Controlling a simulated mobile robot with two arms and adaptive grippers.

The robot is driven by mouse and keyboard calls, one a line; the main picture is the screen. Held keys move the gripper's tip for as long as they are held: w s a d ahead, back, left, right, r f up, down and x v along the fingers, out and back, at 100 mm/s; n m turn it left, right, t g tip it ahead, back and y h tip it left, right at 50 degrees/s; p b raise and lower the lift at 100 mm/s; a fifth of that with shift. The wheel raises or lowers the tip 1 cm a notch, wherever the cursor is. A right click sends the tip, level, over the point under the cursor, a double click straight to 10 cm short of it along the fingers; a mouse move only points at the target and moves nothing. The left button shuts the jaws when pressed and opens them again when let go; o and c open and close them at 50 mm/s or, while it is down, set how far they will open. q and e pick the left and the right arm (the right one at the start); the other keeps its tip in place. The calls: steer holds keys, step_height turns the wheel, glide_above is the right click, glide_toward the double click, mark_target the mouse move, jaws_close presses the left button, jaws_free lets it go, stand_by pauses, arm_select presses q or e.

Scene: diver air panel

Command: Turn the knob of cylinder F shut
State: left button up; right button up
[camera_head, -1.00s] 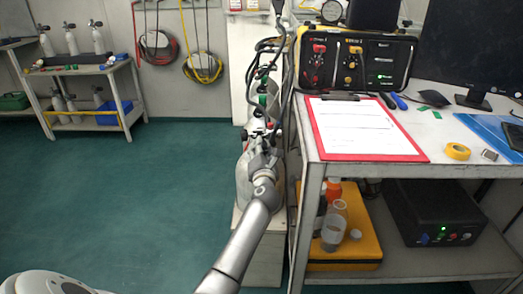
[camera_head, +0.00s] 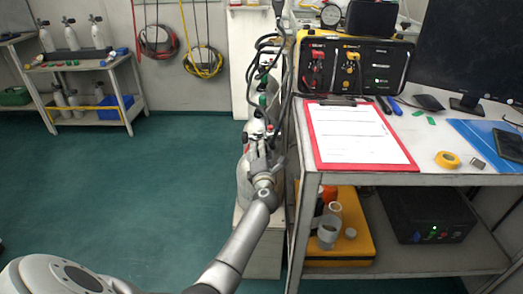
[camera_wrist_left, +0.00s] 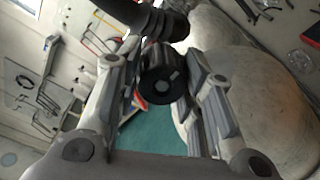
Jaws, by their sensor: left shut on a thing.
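My left gripper (camera_head: 258,158) reaches the nearest pale cylinder (camera_head: 243,182) of a row beside the bench, and hides much of its top. In the left wrist view, a round black knob (camera_wrist_left: 162,87) with a light mark sits between the two fingers of the left gripper (camera_wrist_left: 172,82), which is shut on it. The pale cylinder body (camera_wrist_left: 262,85) fills the right of that view. No letter on the cylinder is readable, so I cannot confirm it is F. My right gripper is not in view.
A workbench (camera_head: 455,178) stands close to the right of the arm, with a red clipboard (camera_head: 318,150) and the air panel (camera_head: 356,66). Hoses (camera_head: 281,80) hang near the row of cylinders. The green floor (camera_head: 140,190) at left is clear.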

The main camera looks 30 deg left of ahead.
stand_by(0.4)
arm_select(q)
steer(key=o, duration=1.1)
steer(key=shift+c, duration=0.2)
steer(key=v, duration=1.2)
